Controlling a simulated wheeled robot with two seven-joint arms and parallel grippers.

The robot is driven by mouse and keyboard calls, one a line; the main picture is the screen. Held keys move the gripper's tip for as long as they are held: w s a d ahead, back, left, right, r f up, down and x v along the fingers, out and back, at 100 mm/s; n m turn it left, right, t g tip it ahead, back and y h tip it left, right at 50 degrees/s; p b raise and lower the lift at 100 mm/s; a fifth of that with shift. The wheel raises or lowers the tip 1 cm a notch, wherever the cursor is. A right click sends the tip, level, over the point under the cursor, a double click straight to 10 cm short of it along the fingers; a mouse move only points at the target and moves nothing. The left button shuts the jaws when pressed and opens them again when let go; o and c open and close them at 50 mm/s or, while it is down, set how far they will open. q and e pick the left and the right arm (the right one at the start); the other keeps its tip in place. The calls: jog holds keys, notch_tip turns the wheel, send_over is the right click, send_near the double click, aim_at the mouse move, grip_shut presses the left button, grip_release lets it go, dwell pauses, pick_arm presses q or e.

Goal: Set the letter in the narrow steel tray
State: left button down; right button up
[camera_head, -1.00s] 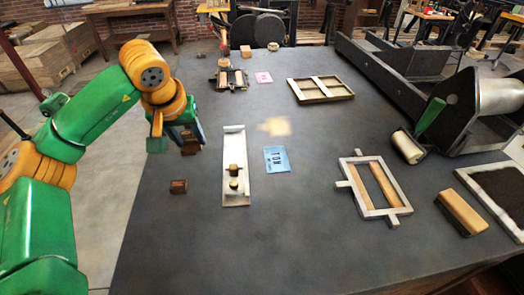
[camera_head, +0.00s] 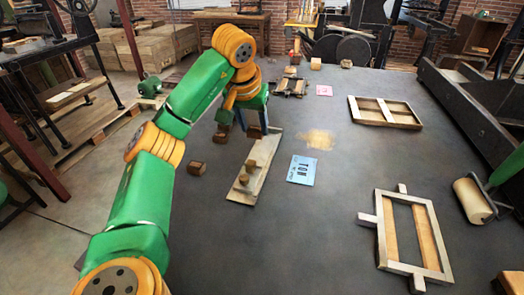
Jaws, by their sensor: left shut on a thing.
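The narrow steel tray (camera_head: 246,195) lies left of the table's middle, running away from me. My left gripper (camera_head: 256,128) is beside and above the tray's far end, shut on a small dark-brown block (camera_head: 255,132) that looks like the letter. Its fingers partly hide the block, and its face cannot be read. I cannot tell whether the block touches the tray. Another dark-brown block (camera_head: 196,168) sits on the table left of the tray. My right gripper is not in view.
A blue card (camera_head: 301,170) with dark lettering lies right of the tray. A metal frame (camera_head: 379,234) is at front right, a roller (camera_head: 472,201) beyond it. A shallow wooden tray (camera_head: 358,112) is farther back. Bare table separates the card from the frame.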

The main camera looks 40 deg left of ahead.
aim_at(259, 127)
pick_arm(q)
jog(key=w+f, duration=0.1)
jog(key=w+f+p, duration=0.1)
jog(key=f, duration=0.1)
jog(key=shift+w+a+f, duration=0.25)
jog(key=shift+w+a, duration=0.1)
jog(key=shift+w, duration=0.05)
notch_tip(259, 127, down, 3)
jog(key=shift+a+f+b, duration=0.1)
jog(key=shift+b, duration=0.35)
jog(key=shift+w, duration=0.15)
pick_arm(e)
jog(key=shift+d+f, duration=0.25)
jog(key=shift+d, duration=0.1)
pick_arm(q)
jog(key=shift+f, duration=0.25)
jog(key=shift+c, duration=1.8)
grip_release()
jog(key=shift+r, duration=0.1)
